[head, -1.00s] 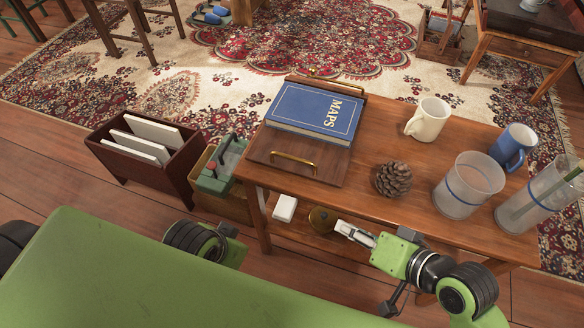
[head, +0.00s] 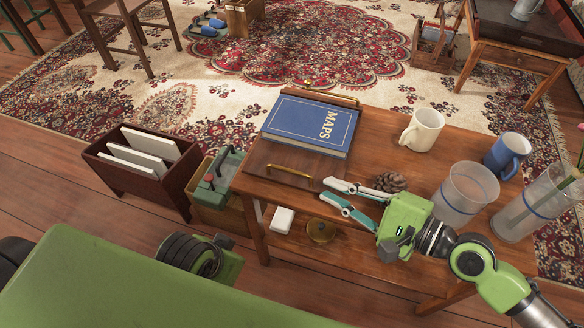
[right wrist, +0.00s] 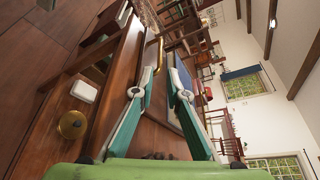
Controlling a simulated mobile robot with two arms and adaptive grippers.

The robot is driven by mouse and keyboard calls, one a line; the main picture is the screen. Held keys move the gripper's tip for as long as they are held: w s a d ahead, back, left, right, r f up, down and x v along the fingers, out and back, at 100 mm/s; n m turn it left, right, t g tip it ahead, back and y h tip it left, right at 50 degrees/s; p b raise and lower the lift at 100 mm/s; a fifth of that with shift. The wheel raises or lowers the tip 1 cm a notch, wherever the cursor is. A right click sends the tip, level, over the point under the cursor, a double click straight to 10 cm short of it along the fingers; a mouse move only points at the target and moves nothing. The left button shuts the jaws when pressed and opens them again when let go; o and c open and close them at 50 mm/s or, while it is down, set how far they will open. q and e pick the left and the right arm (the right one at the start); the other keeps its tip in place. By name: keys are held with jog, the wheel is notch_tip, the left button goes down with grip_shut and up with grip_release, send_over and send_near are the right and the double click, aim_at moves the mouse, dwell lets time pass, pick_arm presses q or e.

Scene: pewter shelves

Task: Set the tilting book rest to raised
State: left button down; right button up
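The tilting book rest (head: 270,156) is a wooden board with a brass handle (head: 290,172) on its front edge, lying low and near flat on the table. A blue MAPS book (head: 312,122) lies on it. In the right wrist view the handle (right wrist: 158,54) stands beyond the spread fingers (right wrist: 160,92). The left arm shows partly at lower left in the head view; its gripper is out of view.
A pinecone (head: 390,181), a cream mug (head: 422,130), a blue mug (head: 507,155) and clear tumblers (head: 466,192) stand on the table (head: 395,150). A rack (head: 130,170) and a crate with a green toolbox (head: 215,180) stand left. A brass disc (head: 321,230) lies on the lower shelf.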

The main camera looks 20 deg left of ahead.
aim_at(295, 172)
pick_arm(q)
jog(key=shift+r, duration=0.15)
pick_arm(e)
jog(key=x, duration=1.1)
jog(key=shift+a, duration=0.15)
grip_shut()
pick_arm(q)
jog(key=shift+r, duration=0.15)
pick_arm(e)
jog(key=shift+r, duration=0.15)
